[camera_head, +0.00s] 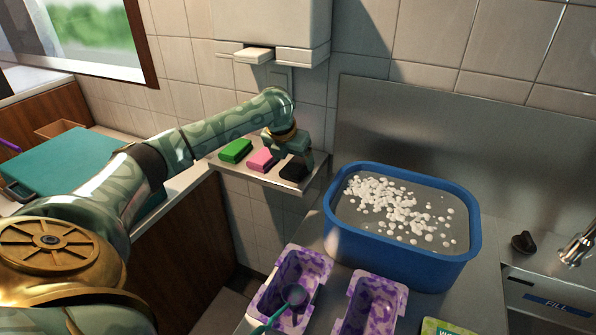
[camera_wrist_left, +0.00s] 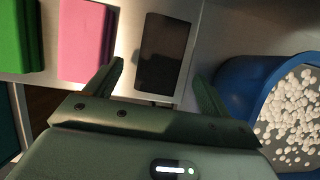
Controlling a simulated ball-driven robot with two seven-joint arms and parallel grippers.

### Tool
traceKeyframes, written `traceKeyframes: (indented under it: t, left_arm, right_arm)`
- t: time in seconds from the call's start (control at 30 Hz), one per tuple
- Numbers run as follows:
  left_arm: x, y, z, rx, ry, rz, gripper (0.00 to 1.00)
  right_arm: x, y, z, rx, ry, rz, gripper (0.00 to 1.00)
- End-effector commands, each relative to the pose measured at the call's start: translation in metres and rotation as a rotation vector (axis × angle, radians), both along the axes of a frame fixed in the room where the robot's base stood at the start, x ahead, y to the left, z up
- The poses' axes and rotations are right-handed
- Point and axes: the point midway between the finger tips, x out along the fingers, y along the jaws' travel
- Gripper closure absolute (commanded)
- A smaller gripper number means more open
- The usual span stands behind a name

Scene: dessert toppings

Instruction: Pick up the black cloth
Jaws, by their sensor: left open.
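The black cloth (camera_head: 294,168) is a dark folded block at the right end of a small metal shelf (camera_head: 312,180) on the tiled wall. In the left wrist view the black cloth (camera_wrist_left: 163,53) lies ahead of my left gripper (camera_wrist_left: 160,80), roughly between the lines of its two fingers. My left gripper (camera_head: 290,150) is open and empty, just above the cloth in the head view. It partly hides the cloth there. My right gripper is not in view.
A pink cloth (camera_head: 262,159) and a green cloth (camera_head: 236,150) lie left on the same shelf. A blue tub (camera_head: 400,255) with white bits in liquid stands close to the right. Purple containers (camera_head: 372,300) stand below. A white wall unit (camera_head: 270,25) hangs above.

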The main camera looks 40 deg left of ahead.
Motion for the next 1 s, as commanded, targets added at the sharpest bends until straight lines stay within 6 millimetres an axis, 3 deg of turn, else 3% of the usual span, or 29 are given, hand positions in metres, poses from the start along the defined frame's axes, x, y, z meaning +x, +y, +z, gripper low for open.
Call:
traceKeyframes:
  t: [0.03, 0.1, 0.37, 0.53, 0.83, 1.0]
  left_arm:
    - [0.003, 0.000, -0.016, -0.001, 0.006, 0.000, 0.18]
    - [0.007, 0.001, -0.025, 0.001, 0.004, 0.000, 0.18]
    - [0.009, 0.002, -0.026, 0.002, 0.001, 0.000, 0.18]
    - [0.009, 0.002, -0.026, 0.002, 0.001, 0.000, 0.65]
    - [0.009, 0.003, -0.025, 0.002, 0.002, 0.000, 0.66]
    - [0.009, 0.002, -0.012, 0.001, -0.002, 0.000, 0.66]
  right_arm:
    - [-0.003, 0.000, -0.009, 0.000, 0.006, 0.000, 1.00]
    - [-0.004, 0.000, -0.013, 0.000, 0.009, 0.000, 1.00]
    - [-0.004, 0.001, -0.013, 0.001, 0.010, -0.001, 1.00]
    - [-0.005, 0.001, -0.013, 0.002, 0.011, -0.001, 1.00]
    - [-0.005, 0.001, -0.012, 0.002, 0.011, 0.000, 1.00]
    - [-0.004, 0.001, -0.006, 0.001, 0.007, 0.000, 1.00]
